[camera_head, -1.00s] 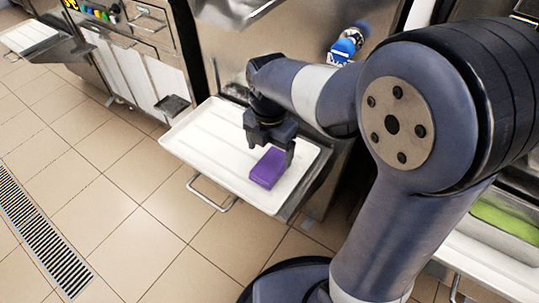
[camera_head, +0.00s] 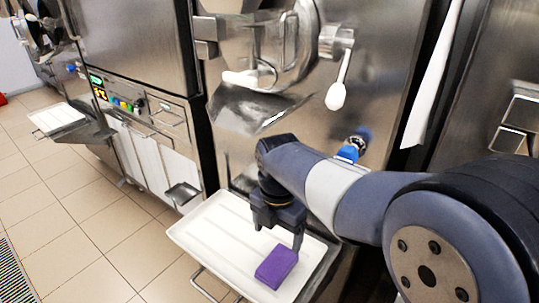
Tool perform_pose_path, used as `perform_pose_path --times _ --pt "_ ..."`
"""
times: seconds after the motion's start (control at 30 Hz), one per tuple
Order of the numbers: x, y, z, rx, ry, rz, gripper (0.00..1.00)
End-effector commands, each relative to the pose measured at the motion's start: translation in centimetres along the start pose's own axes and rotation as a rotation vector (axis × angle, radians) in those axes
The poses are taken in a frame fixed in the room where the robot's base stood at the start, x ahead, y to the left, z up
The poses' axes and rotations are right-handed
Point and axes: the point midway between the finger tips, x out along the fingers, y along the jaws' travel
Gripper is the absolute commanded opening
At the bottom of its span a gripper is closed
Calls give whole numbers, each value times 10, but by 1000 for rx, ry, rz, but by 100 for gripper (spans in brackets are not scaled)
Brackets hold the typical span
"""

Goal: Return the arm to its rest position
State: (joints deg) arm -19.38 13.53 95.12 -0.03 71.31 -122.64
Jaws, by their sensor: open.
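My gripper (camera_head: 277,240) is open and points down over the white tray (camera_head: 205,232) that sits in front of the batch freezer. A purple block (camera_head: 276,267) lies on the tray just below and beside the fingers. One finger appears close to the block's right edge; I cannot tell whether it touches. My arm (camera_head: 330,195) reaches in from the right side of the picture, stretched out and bent down at the wrist. The far finger is partly hidden behind the gripper body.
The batch freezer's steel front (camera_head: 380,60) with its spout (camera_head: 250,108) and white-knobbed lever (camera_head: 336,96) rises behind my arm. A blue-labelled object (camera_head: 352,150) sits by the arm. Another freezer with a tray (camera_head: 55,117) stands at left. The tiled floor (camera_head: 75,210) is clear.

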Motion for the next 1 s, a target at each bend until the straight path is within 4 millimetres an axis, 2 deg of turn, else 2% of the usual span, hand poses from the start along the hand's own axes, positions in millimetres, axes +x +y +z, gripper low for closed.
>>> perform_pose_path --times 0.57,0.7,1.0 --pt "116 -1 -1 0 3 -4 83" --pt "88 0 0 0 -2 3 83" --pt "69 0 0 0 0 0 83"
